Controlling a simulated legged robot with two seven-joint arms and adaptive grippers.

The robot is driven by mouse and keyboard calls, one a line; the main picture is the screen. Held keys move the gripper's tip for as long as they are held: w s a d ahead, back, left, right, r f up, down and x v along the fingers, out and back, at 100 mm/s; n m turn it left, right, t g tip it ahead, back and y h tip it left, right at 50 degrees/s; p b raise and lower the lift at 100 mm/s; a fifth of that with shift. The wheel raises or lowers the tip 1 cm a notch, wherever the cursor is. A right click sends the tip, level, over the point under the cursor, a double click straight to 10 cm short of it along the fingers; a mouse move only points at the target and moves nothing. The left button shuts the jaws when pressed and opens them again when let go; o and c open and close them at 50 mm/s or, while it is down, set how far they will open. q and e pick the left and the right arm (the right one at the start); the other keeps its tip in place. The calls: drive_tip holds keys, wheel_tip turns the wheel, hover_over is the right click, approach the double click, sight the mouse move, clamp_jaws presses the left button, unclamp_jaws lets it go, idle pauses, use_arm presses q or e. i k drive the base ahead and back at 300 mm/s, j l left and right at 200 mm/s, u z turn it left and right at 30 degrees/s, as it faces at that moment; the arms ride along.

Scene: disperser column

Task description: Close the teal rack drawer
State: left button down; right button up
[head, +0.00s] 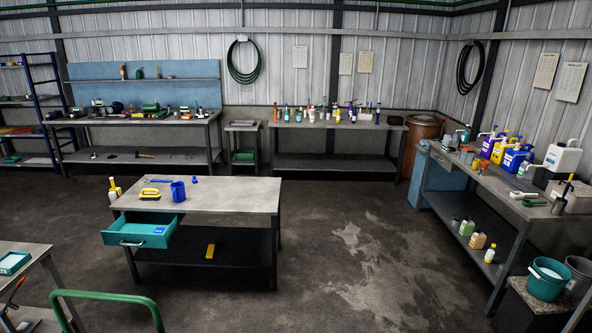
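The teal drawer (125,239) is pulled out from under the left end of the grey-topped table (235,196) in the middle of the room. It has a light bar handle (132,243) on its front, and a small blue item (159,231) lies inside it. Neither of my grippers shows in the head view, so nothing of mine is seen touching the drawer.
A blue jug (178,191) and a yellow-handled brush (155,193) are on the table top. A green rail (108,294) and a bench (22,262) stand at the lower left. Open floor (350,240) lies right of the table.

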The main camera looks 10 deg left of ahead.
sight(132, 228)
drive_tip(key=i+u, duration=0.15)
drive_tip(key=i, duration=0.55)
drive_tip(key=i+u, duration=0.15)
drive_tip(key=i, duration=0.6)
drive_tip(key=i+u, duration=0.2)
drive_tip(key=i, duration=0.5)
drive_tip(key=l, duration=0.1)
